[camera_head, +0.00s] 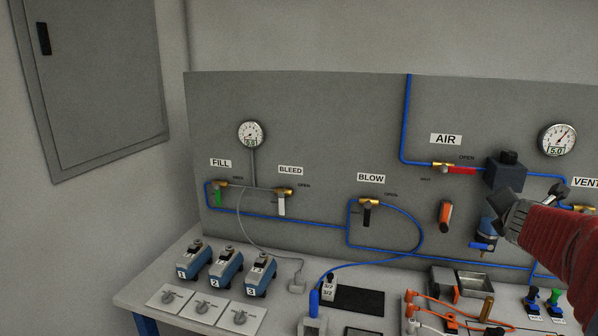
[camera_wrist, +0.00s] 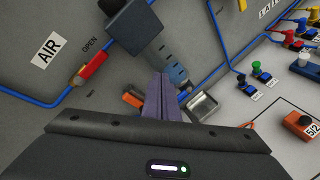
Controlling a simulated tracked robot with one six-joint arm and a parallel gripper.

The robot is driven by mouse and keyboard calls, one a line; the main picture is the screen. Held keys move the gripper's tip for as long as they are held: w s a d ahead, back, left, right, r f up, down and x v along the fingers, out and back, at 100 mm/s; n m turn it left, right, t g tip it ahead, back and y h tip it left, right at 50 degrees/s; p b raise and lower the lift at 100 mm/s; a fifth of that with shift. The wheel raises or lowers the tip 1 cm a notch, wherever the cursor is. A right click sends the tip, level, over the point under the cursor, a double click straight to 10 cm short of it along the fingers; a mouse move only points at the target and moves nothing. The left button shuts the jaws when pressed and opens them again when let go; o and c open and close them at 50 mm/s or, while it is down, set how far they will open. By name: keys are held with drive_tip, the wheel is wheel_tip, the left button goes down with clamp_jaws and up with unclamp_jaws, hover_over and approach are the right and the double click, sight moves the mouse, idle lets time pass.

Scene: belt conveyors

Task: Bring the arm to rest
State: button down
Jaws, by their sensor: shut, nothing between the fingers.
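My gripper (camera_wrist: 160,98) is shut and empty; its fingers point at the grey panel in the wrist view. In the head view my red-sleeved arm enters from the right edge, and my gripper (camera_head: 508,206) is in front of the panel's right part, below the dark regulator block. The fingertips are small there. I cannot tell whether they touch anything. My arm hides part of the panel and bench at the right.
A grey panel (camera_head: 300,120) carries blue air lines, valves and gauges. The AIR valve (camera_head: 458,170) has a red handle. The regulator block (camera_head: 506,172) is close to my gripper. The bench (camera_head: 150,290) below holds several blue devices, tools and a metal tray (camera_head: 482,284).

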drive_tip(key=s+a+f+m+g, duration=0.3)
drive_tip(key=s+a+f+m, duration=0.2)
drive_tip(key=s+m, duration=0.4)
drive_tip(key=s+a+f+m+g, duration=0.3)
drive_tip(key=s+a+f+m, duration=0.2)
drive_tip(key=s+m, duration=0.4)
drive_tip(key=s+a+f+m+y, duration=0.1)
drive_tip(key=s+a, duration=0.3)
drive_tip(key=a, duration=0.4)
drive_tip(key=s+a+f+m+y, duration=0.1)
drive_tip(key=s+a+y, duration=0.2)
drive_tip(key=s+a, duration=0.2)
drive_tip(key=s+a+f+m+y, duration=0.1)
drive_tip(key=s+a, duration=0.3)
drive_tip(key=a, duration=0.7)
drive_tip(key=shift+s+f+g+y, duration=0.15)
drive_tip(key=shift+s+g+y, duration=0.2)
drive_tip(key=shift+y, duration=0.35)
